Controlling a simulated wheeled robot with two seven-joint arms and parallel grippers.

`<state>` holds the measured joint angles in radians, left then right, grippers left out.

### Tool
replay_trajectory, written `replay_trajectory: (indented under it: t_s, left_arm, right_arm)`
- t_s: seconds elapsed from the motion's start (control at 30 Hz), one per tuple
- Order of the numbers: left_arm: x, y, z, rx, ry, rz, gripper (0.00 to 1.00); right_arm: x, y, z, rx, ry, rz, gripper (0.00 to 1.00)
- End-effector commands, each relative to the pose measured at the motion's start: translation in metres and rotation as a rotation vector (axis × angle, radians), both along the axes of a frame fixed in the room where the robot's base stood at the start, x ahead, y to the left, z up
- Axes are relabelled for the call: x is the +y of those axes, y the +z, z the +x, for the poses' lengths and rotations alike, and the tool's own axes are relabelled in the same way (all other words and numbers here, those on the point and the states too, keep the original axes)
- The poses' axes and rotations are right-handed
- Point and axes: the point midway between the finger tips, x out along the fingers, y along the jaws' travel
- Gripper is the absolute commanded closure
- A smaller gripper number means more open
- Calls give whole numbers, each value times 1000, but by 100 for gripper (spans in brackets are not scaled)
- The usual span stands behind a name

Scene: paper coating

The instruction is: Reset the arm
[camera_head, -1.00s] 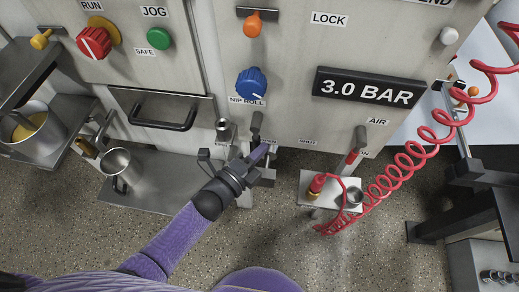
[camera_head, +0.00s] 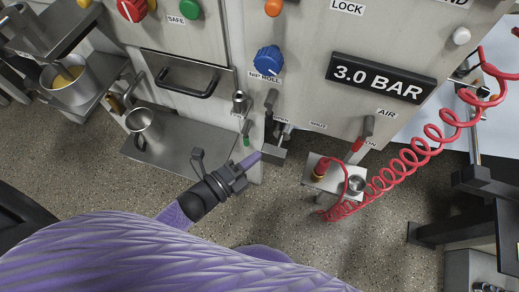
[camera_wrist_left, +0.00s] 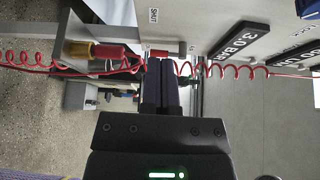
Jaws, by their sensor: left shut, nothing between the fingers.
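My left gripper (camera_head: 250,160) is shut and empty, in front of the machine's lower front edge in the head view. Its closed fingers also show in the left wrist view (camera_wrist_left: 161,85). A dark lever (camera_head: 270,100) stands on the panel just above and beyond the fingertips, apart from them as far as I can tell. My purple left arm fills the bottom of the head view. My right gripper is not in view.
The machine panel carries a blue nip roll knob (camera_head: 268,60), a 3.0 BAR display (camera_head: 381,80) and a drawer handle (camera_head: 187,88). A coiled red hose (camera_head: 405,160) hangs at the right by a small shelf (camera_head: 312,180).

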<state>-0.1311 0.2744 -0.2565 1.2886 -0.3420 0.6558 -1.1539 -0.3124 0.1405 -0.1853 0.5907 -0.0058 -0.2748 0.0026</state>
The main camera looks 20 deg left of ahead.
Motion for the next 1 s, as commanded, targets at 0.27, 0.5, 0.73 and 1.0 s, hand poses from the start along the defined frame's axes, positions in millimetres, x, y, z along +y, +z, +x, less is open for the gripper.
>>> replay_trajectory:
  t_s: [0.27,0.5,0.73,1.0]
  left_arm:
    - [0,0,0,0,0,0,100]
    - [26,-45,-27,362,171,-132,100]
    - [89,-150,-213,1274,955,-518,100]
    - [103,-157,-347,1574,1531,-644,100]
  right_arm:
    - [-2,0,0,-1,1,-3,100]
    - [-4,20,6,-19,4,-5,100]
    - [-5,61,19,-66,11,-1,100]
    - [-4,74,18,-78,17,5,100]
